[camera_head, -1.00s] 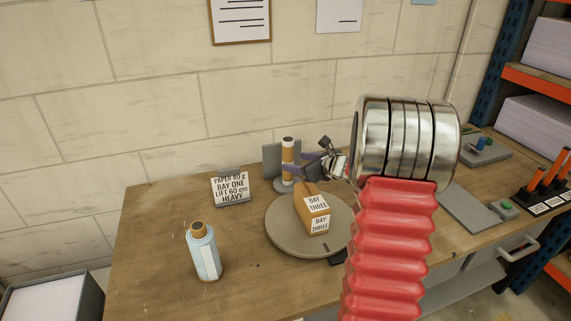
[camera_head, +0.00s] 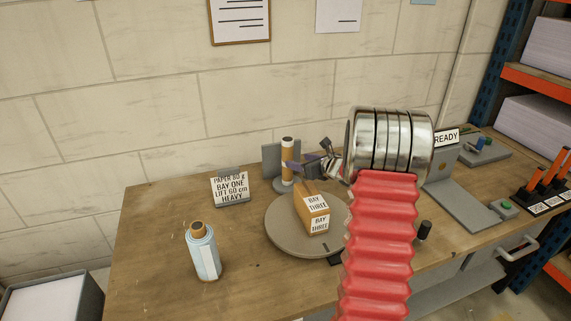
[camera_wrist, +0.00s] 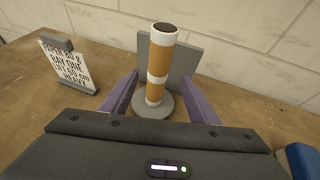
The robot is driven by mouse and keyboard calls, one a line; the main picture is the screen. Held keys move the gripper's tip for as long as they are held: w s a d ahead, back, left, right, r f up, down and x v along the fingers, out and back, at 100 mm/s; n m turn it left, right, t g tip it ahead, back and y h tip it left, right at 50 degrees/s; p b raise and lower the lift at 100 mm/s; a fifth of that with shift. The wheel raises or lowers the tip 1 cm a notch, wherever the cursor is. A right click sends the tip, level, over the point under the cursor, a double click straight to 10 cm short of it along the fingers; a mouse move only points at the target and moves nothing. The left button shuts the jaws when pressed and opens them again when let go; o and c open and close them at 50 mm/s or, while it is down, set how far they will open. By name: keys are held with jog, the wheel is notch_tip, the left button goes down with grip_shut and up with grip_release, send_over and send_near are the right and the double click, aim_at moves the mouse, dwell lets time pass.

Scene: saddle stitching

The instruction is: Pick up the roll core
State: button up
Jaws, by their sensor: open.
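The roll core (camera_head: 287,148) is a brown tube with white bands. It stands upright on a round grey base (camera_head: 281,186) with a grey plate behind it. It also shows in the wrist view (camera_wrist: 160,60), upright near the middle. My gripper (camera_head: 291,164) is open, with purple fingers. In the wrist view my gripper (camera_wrist: 159,77) has one finger on each side of the core's lower part, with visible gaps. In the head view a finger covers part of the core. I see no grip on it.
A turntable (camera_head: 275,235) carries a box (camera_head: 311,208) labelled BAY THREE in front of the core. A READY sign (camera_head: 446,137) stands right. The left tabletop is mostly clear.

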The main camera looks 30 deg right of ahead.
aim_at(291, 159)
jog(key=shift+x, duration=2.05)
jog(key=shift+x, duration=2.6)
jog(key=shift+a, duration=0.15)
jog(key=shift+c, duration=0.5)
jog(key=c, duration=1)
